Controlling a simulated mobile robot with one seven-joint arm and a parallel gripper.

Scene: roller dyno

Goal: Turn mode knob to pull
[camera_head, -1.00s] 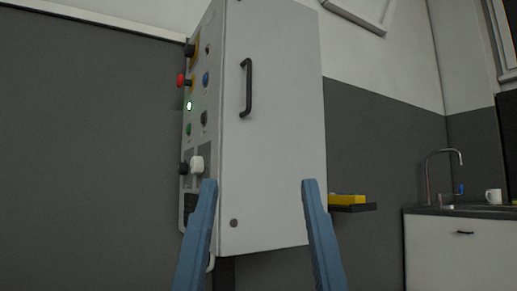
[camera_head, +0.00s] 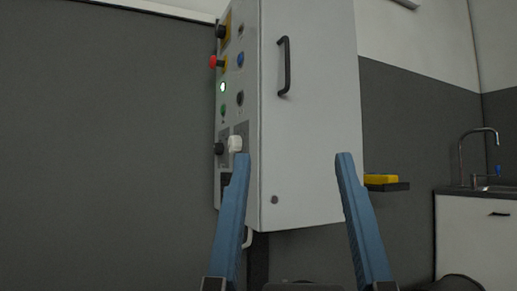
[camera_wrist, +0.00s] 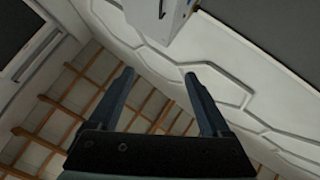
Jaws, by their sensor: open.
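A grey control cabinet (camera_head: 315,110) hangs on the wall in the head view, with its control panel on the left side face. Low on the panel are a white knob (camera_head: 235,144) and a black knob (camera_head: 219,148). Another black knob (camera_head: 221,31) is at the top on a yellow plate. I cannot read labels, so I cannot tell which is the mode knob. My gripper (camera_head: 293,157) is open and empty, its blue fingers pointing up in front of the cabinet's lower part. The wrist view shows the gripper (camera_wrist: 160,74) apart from the cabinet's edge (camera_wrist: 158,14).
A black handle (camera_head: 284,66) sticks out of the cabinet door. A small shelf (camera_head: 390,186) with a yellow object and a sink counter (camera_head: 485,190) are at right.

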